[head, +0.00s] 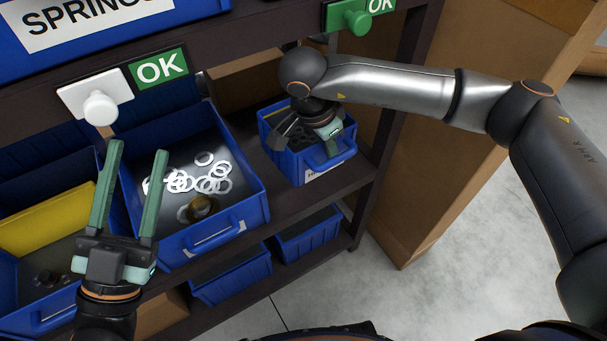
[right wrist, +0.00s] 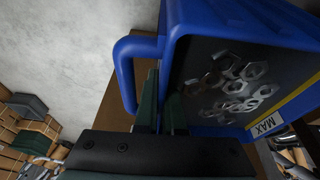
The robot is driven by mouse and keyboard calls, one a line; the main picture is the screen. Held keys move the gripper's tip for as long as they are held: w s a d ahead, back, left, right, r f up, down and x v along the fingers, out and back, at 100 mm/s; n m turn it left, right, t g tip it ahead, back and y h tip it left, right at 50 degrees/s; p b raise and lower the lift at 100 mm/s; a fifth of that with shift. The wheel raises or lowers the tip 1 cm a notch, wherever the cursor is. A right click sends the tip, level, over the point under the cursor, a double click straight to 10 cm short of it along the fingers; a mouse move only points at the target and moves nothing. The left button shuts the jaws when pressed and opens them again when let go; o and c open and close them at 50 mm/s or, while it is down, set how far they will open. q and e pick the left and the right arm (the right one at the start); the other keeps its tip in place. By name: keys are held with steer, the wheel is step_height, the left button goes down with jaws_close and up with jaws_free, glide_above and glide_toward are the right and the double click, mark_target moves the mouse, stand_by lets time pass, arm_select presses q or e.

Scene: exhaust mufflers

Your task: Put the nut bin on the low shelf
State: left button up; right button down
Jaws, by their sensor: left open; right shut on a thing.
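The nut bin (head: 293,167) is a small blue bin with a front handle, at the right end of the middle shelf (head: 285,203). It looks level; whether it touches the shelf is hard to tell. In the right wrist view, metal hex nuts (right wrist: 235,85) lie inside the nut bin (right wrist: 190,22). My right gripper (head: 328,150) is shut on its front wall, one finger inside and one outside, beside the handle; it also shows in the right wrist view (right wrist: 163,105). My left gripper (head: 138,150) is open and empty before the washer bin. The low shelf (head: 342,240) is below, mostly hidden.
A larger blue bin of washers (head: 255,205) stands left of the nut bin. Two blue bins (head: 232,280) (head: 308,238) stand on the low shelf. A brown panel (head: 425,185) rises right of the rack. Bare floor lies in front at right.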

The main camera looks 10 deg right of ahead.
steer(key=shift+a+f+m, duration=0.15)
steer(key=shift+f+m, duration=0.15)
steer(key=shift+f, duration=0.05)
step_height(320, 180, down, 5)
steer(key=shift+f+b, duration=0.2)
steer(key=shift+b, duration=0.55)
steer(key=shift+w+f+b, duration=0.1)
steer(key=shift+f+b, duration=0.35)
steer(key=shift+f, duration=1.6)
arm_select(q)
steer(key=s+m+h, duration=0.1)
steer(key=s+r+m+h, duration=0.2)
steer(key=h, duration=0.1)
steer(key=shift+s+d+r, duration=0.2)
steer(key=shift+d+r, duration=0.05)
steer(key=shift+d, duration=0.1)
arm_select(e)
steer(key=c, duration=1.5)
jaws_free()
steer(key=shift+f, duration=0.15)
steer(key=o, duration=0.5)
arm_select(q)
steer(key=shift+f, duration=0.1)
